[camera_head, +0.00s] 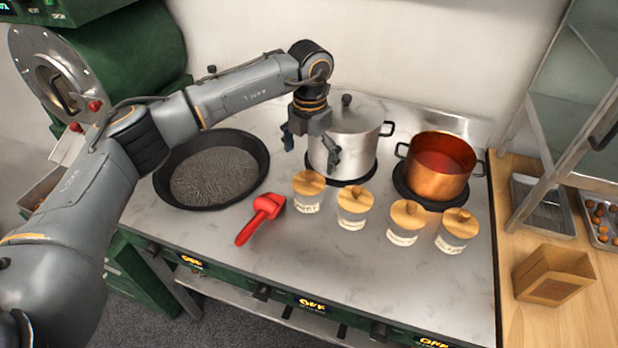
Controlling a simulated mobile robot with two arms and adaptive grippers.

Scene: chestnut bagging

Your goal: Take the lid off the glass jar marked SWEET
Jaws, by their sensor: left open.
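Several glass jars with round wooden lids stand in a row on the marble counter (330,262). Each has a small white label. The leftmost jar's label (307,208) is blurred but may read SWEET; its wooden lid (308,182) is on. The other jars, the second (352,222), third (402,237) and rightmost (450,244), also have their lids on. My left gripper (311,147) is open and empty, pointing down above and behind the leftmost jar, apart from its lid. It partly covers the steel pot. My right gripper is not in view.
A lidded steel pot (357,150) and a copper pot (438,178) stand behind the jars. A black pan (250,192) and a red scoop (262,213) lie left. A paper bag (550,275) stands on the wooden table at right. The counter's front is clear.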

